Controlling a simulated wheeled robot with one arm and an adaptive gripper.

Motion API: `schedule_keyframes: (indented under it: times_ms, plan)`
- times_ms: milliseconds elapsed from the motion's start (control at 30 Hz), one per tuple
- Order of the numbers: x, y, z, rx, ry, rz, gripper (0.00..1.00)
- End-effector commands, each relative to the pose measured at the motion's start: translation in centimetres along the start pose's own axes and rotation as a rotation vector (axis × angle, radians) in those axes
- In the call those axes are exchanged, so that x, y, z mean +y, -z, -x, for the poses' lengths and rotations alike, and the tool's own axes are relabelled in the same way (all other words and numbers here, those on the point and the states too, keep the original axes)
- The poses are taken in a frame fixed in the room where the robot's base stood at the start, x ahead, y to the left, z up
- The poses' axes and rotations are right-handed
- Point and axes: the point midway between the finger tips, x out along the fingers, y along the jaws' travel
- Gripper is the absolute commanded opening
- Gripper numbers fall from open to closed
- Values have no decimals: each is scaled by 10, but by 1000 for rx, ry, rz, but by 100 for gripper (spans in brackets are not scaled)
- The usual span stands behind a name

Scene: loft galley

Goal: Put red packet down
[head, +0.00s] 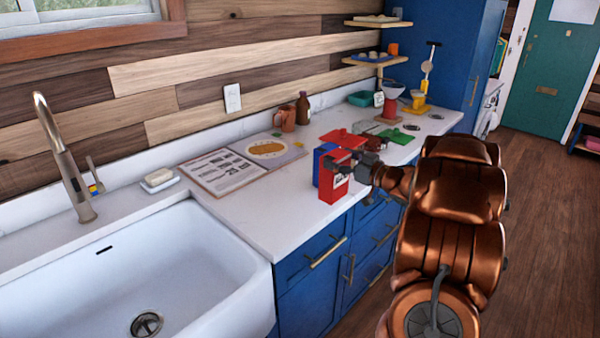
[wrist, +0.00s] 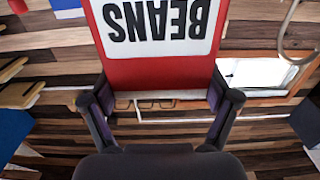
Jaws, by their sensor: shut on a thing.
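The red packet (head: 333,188) is a box with a white label, near the counter's front edge in the head view. In the wrist view the red packet (wrist: 158,72) fills the top middle, its label reading "BEANS" upside down. My gripper (head: 352,168) is shut on it, with one dark finger on each side in the wrist view (wrist: 162,92). I cannot tell whether its base touches the white counter (head: 262,215) or hangs just above it. A blue packet (head: 320,160) stands close behind it, partly hidden.
A printed sheet (head: 222,172) and a board with a food picture (head: 268,150) lie to the left, beyond bare counter. The white sink (head: 180,270) is at the front left. Red (head: 343,138) and green (head: 396,136) flat items lie behind.

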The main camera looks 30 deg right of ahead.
Motion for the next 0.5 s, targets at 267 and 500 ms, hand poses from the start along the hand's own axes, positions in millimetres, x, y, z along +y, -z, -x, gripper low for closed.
schedule_keyframes:
  times_ms: [267, 500]
  plan:
    - [-24, -2, -49, 0, 3, -2, 20]
    - [-42, -6, -87, 1, 4, -1, 20]
